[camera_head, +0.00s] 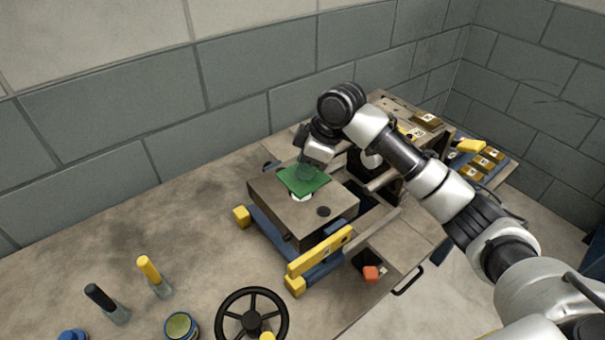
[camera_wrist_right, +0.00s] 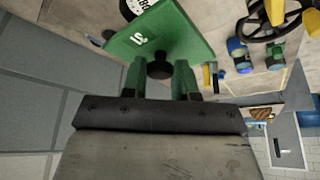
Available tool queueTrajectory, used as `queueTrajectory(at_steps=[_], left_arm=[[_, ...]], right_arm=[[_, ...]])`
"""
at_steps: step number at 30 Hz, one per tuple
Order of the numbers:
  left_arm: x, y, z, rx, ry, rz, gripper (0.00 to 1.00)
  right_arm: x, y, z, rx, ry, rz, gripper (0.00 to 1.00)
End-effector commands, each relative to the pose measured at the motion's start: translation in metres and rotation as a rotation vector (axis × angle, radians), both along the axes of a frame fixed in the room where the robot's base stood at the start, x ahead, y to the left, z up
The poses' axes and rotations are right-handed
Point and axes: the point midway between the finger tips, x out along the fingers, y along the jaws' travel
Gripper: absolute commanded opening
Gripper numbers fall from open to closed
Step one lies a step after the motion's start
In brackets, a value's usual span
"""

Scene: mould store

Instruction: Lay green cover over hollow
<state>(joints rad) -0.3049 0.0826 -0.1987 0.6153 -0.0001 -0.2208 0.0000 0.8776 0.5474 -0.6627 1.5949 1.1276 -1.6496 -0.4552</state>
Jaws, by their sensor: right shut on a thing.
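The green cover (camera_head: 303,182) is a flat square plate with a white marking and a dark knob (camera_wrist_right: 159,69) in its middle. My right gripper (camera_wrist_right: 160,80) is shut on that knob, its green fingers on either side. The cover hangs over the top of a brown block (camera_head: 273,205). The rest of the patch and any hollow there are hidden. I cannot tell whether the cover touches the block. My left gripper is out of view.
The block sits in a blue frame with a yellow bar (camera_head: 320,252). A black handwheel (camera_head: 252,315), a yellow-handled tool (camera_head: 150,270), a black-handled tool (camera_head: 103,299) and a tin (camera_head: 181,326) stand in front. Small blocks fill a blue tray (camera_head: 462,158) at right.

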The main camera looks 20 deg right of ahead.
Motion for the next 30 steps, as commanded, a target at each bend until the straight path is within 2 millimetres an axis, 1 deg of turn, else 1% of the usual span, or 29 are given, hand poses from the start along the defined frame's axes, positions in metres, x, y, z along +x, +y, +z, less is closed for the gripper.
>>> queueTrajectory(at_steps=[1, 3, 7, 11, 15, 18, 26, 30], left_arm=[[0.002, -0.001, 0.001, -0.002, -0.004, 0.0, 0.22], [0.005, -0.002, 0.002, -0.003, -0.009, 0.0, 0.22], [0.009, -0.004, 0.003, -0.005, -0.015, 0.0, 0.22], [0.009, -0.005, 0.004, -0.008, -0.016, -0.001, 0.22], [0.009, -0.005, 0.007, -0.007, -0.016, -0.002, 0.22], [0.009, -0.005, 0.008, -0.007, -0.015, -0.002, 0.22], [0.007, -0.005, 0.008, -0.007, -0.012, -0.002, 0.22], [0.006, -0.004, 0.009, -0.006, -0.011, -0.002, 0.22]], right_arm=[[0.009, 0.0, -0.004, 0.001, 0.002, -0.002, 0.04], [0.017, 0.0, -0.009, 0.002, 0.001, -0.001, 0.04], [0.025, -0.001, -0.015, 0.0, 0.0, 0.0, 0.04], [0.026, -0.001, -0.023, -0.001, 0.0, 0.0, 0.04], [0.025, -0.001, -0.044, -0.001, 0.003, -0.001, 0.04], [0.025, -0.001, -0.055, -0.002, 0.001, 0.0, 0.04], [0.025, -0.001, -0.056, 0.0, -0.001, 0.0, 0.04], [0.025, -0.001, -0.06, 0.0, -0.001, 0.0, 0.04]])
